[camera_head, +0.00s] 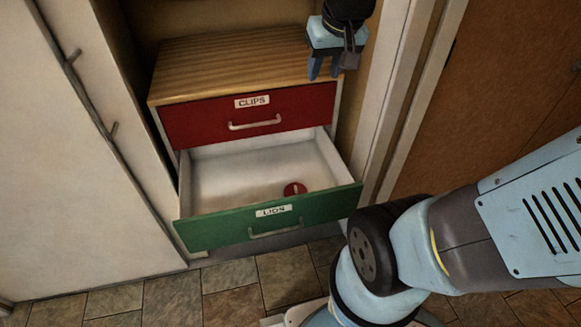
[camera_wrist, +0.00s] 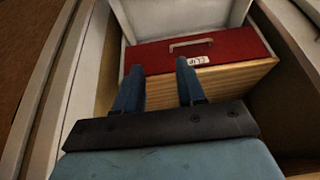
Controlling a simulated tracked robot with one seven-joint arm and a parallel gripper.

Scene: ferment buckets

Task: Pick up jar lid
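The jar lid (camera_head: 295,189) is a small red disc with a white mark, lying flat on the floor of the open lower drawer (camera_head: 235,170), right of the middle. The drawer has a green front labelled like "LIDS" and white inner walls. My gripper (camera_head: 324,68) is up at the cabinet's right side, above and behind the drawer, apart from the lid. In the wrist view my gripper (camera_wrist: 155,82) shows two blue fingers spread apart with nothing between them. The lid does not show in the wrist view.
A red drawer (camera_head: 248,115) labelled "CLIPS" is shut above the open one, under a striped wooden top (camera_head: 235,65). White cabinet panels (camera_head: 90,130) stand left, a door frame (camera_head: 405,100) right.

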